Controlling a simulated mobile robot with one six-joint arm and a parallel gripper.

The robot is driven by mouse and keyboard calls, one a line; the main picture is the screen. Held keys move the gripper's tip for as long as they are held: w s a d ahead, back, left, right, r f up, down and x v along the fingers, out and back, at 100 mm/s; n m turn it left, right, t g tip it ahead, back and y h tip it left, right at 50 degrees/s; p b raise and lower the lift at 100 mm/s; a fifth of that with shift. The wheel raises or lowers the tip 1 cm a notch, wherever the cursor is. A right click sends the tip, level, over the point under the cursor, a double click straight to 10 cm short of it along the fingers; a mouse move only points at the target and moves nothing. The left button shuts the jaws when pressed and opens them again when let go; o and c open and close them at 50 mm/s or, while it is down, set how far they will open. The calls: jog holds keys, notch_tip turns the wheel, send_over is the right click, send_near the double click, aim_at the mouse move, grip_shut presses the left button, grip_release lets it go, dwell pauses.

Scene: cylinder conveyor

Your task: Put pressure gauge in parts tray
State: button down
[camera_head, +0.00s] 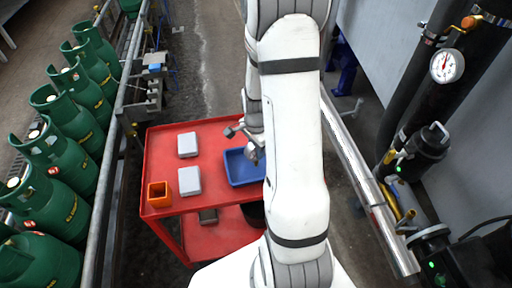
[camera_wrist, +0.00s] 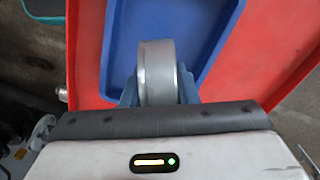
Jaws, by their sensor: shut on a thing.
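A round silver pressure gauge (camera_wrist: 157,72) is seen edge-on in the wrist view. My gripper (camera_wrist: 158,94) is shut on it, with one blue-grey finger at each side. The blue parts tray (camera_wrist: 120,45) lies behind and below the gauge in the wrist view. In the head view the parts tray (camera_head: 238,172) sits on the right part of the red cart, partly hidden by my arm. The gauge appears to be above the tray; I cannot tell its exact height. Its dial face is not visible.
The red cart (camera_head: 215,136) also carries two light grey boxes (camera_head: 188,145) (camera_head: 190,181) and an orange open container (camera_head: 159,195) to the left. Green gas cylinders (camera_head: 72,198) line a railed conveyor at left. Another gauge (camera_head: 447,66) is mounted on black pipework at right.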

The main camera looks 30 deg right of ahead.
jog(key=shift+f, duration=0.2)
jog(key=c, duration=1.1)
grip_release()
jog(key=shift+r, duration=0.1)
notch_tip(320, 180, up, 12)
jog(key=shift+r, duration=0.1)
jog(key=s+a+r+n+t, duration=0.1)
jog(key=s+a+r+n, duration=0.2)
jog(key=s+a+n, duration=0.1)
jog(key=s+a+r+n+t, duration=0.1)
jog(key=s+a+r+n, duration=0.3)
jog(key=n, duration=0.3)
jog(key=s+a+r+n+t, duration=0.1)
jog(key=s+a+r+n, duration=0.3)
jog(key=s+n, duration=0.1)
jog(key=shift+s+r, duration=0.25)
